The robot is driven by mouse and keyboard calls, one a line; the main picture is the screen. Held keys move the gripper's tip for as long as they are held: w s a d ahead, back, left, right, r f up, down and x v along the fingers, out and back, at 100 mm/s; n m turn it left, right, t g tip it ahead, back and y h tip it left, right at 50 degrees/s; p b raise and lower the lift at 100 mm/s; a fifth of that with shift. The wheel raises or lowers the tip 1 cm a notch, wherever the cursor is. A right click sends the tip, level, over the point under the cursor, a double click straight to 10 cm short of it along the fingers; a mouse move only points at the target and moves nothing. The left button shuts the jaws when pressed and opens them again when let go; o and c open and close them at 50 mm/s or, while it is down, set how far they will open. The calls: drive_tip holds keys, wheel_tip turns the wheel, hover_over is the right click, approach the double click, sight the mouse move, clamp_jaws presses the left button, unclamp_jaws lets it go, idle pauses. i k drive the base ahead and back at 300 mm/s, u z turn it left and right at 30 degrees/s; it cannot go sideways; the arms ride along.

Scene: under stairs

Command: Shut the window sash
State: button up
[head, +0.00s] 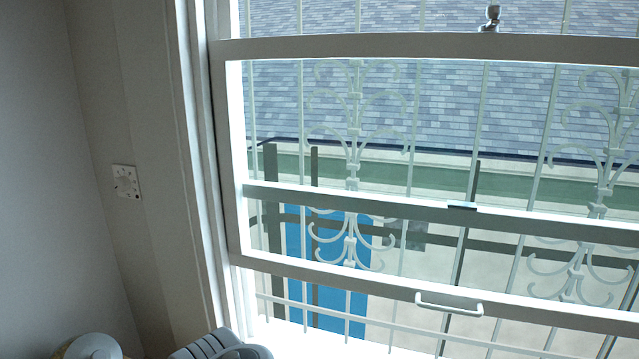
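The window sash (231,170) fills the middle and right of the head view. It stands raised: open space with outside bars shows below its bottom rail (350,279). A pale bar handle (449,306) is fixed on that rail, right of the middle of the picture. The sash's top rail (430,47) crosses high in the view. Another cross rail (390,207) with a small dark catch (462,206) shows between them. The sash's right side is cut off by the picture edge. My gripper is not in view, and nothing is seen touching the handle.
White ornamental bars (352,160) stand outside the glass, before a slate roof (420,105) and a blue panel (330,255). The wall at left carries a white switch plate (126,182). Rounded pale and grey shapes show at the bottom left edge.

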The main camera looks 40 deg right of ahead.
sight(622, 52)
drive_tip(key=z, duration=1.95)
drive_tip(key=k, duration=0.35)
drive_tip(key=u, duration=0.8)
drive_tip(key=i, duration=0.5)
drive_tip(key=z, duration=1.4)
